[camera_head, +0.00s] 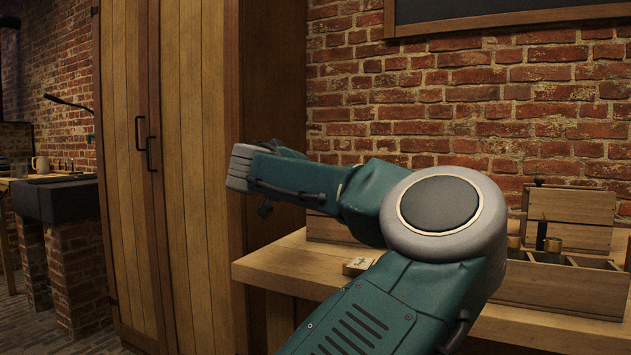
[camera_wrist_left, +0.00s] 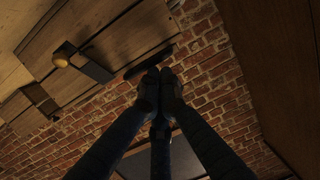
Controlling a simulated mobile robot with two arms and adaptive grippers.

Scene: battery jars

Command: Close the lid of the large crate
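In the head view an open wooden box (camera_head: 550,288) with dividers stands at the right of the table, its raised lid (camera_head: 570,205) behind it. Another wooden piece (camera_head: 328,228) shows partly behind my teal arm; I cannot tell which is the large crate. My left gripper (camera_wrist_left: 161,82) shows in the left wrist view with its fingertips together. Its tips are near a dark bar (camera_wrist_left: 150,62) beside wooden boards; contact cannot be told. In the head view, no gripper fingers are seen. My right gripper is not in view.
The wooden table (camera_head: 275,262) holds a small labelled block (camera_head: 357,266). Dark and brass-topped jars (camera_head: 541,236) stand in the open box. A tall wooden cabinet (camera_head: 185,130) is at the left, a brick wall (camera_head: 460,110) behind. My arm covers the table's middle.

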